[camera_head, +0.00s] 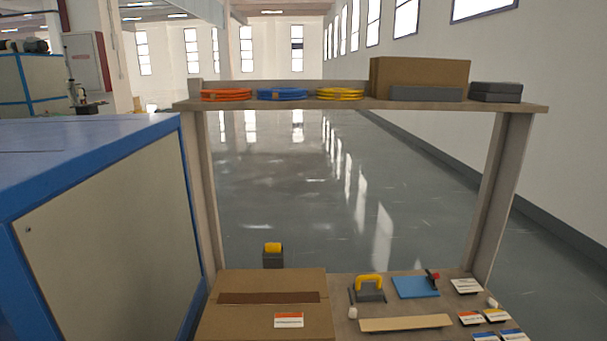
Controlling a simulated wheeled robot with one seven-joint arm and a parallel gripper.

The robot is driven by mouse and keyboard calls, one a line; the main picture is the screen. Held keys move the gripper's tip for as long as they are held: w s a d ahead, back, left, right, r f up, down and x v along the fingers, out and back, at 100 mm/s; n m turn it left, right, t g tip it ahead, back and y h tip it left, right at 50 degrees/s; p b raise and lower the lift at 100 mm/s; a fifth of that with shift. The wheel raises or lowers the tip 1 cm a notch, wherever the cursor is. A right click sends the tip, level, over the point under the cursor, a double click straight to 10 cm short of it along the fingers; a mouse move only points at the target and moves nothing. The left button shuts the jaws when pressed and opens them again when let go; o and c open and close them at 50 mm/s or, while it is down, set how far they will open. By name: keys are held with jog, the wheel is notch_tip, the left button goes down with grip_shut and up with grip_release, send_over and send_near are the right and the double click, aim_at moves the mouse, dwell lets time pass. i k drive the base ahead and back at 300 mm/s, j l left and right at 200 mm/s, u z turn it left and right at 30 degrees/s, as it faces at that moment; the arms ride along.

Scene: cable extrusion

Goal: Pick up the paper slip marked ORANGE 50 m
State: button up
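Several small paper slips lie at the right front of the lower workbench (395,332). One slip with an orange-red band (471,318) lies left of a slip with a yellow band (497,316). Two slips with blue bands (485,336) (513,335) lie in front of them, near the bottom edge of the picture. A larger white label with an orange band (289,320) is on the cardboard box (235,320). The print on all of them is too small to read, so I cannot tell which says ORANGE 50 m. My gripper is not in view.
A white card (466,286), a blue pad (415,287), a yellow-handled tool (369,285) and a wooden strip (405,323) lie on the bench. Orange (226,95), blue (282,94) and yellow (340,94) cable coils sit on the upper shelf. A blue-framed machine (100,230) stands left.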

aim_at(469, 286)
jog(key=i+l, duration=1.4)
jog(key=i, duration=0.25)
jog(key=j+u, duration=0.05)
